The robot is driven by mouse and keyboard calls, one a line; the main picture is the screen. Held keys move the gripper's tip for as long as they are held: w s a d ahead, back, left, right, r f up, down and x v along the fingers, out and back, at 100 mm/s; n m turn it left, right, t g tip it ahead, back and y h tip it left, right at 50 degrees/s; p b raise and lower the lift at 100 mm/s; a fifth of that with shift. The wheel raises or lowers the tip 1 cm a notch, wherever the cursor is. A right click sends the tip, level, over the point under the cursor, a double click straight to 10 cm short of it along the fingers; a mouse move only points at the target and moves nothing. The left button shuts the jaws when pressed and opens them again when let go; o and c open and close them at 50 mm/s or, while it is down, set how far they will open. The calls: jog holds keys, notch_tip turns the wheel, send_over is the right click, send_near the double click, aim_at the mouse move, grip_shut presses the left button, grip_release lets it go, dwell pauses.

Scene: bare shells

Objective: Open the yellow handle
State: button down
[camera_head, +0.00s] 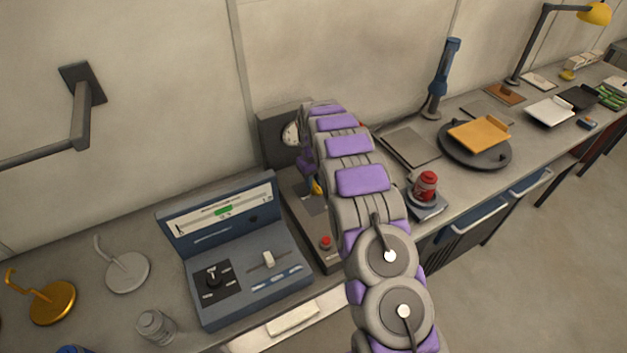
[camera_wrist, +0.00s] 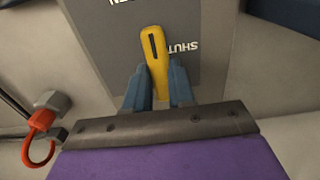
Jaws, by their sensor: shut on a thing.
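The yellow handle (camera_wrist: 154,50) shows in the wrist view, near the middle top, in front of a grey plate (camera_wrist: 208,68) lettered "SHUT" and, at the top, partly cut-off letters. My gripper (camera_wrist: 158,82) has its two blue fingers on either side of the handle's lower part, shut on it. In the head view a small bit of the yellow handle (camera_head: 316,187) shows beside my purple and grey arm, which hides most of it and the gripper there.
A blue control box (camera_head: 250,275) with a slider stands left of my arm. A red button (camera_head: 325,242) is close by. An orange ring (camera_wrist: 38,140) hangs at left in the wrist view.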

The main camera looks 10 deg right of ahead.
jog(key=shift+w+r, duration=0.15)
jog(key=shift+w, duration=0.05)
jog(key=c, duration=1.2)
grip_release()
jog(key=shift+o, duration=1.2)
jog(key=shift+s+a, duration=0.1)
notch_tip(320, 180, up, 17)
jog(key=shift+p, duration=0.4)
jog(key=shift+r, duration=0.1)
